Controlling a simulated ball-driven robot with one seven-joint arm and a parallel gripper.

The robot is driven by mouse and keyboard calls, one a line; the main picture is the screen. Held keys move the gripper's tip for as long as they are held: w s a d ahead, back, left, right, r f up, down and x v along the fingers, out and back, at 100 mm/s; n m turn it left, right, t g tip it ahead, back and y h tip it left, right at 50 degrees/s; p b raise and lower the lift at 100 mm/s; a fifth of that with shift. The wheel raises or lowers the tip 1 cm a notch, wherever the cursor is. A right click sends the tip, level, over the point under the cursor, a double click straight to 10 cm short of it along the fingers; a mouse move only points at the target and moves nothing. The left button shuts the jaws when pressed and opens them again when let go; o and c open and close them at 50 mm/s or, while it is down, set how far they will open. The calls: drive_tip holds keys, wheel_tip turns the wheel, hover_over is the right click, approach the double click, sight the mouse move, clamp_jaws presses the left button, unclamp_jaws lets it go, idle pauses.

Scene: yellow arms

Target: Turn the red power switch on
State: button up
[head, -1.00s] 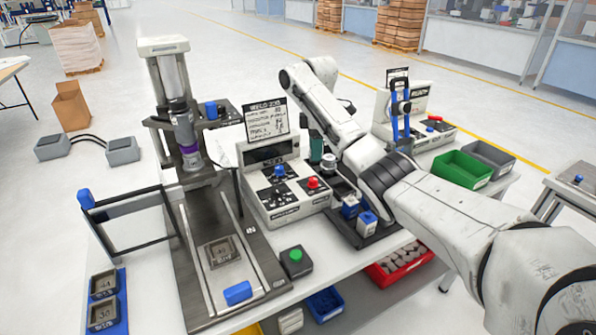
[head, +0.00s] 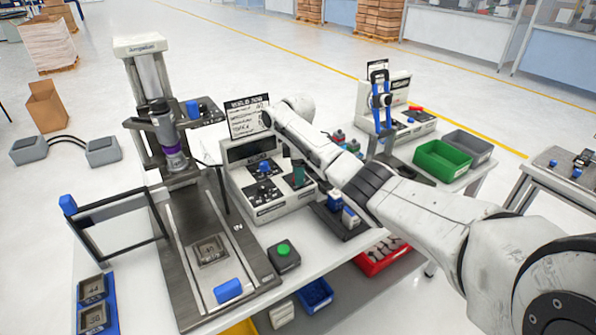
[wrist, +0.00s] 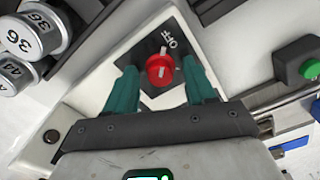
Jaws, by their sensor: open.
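The red power switch (wrist: 160,68) is a round knob with a pale pointer mark on a black plate, with the word OFF (wrist: 169,40) beside it. It belongs to the white control box (head: 270,208) with a blue knob (head: 263,167) and a sign on top. My gripper (wrist: 159,72) is open, with one teal finger on each side of the red knob. I cannot tell whether the fingers touch it. In the head view my gripper (head: 298,172) is over the right part of the box and hides the red knob.
A press with a tall column (head: 157,95) stands left of the control box. A green button box (head: 284,257) is in front. Numbered grey cylinders (wrist: 28,38) are close by in the wrist view. A blue clamp stand (head: 380,105) is to the right.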

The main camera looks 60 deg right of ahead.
drive_tip(key=shift+c, duration=0.3)
clamp_jaws()
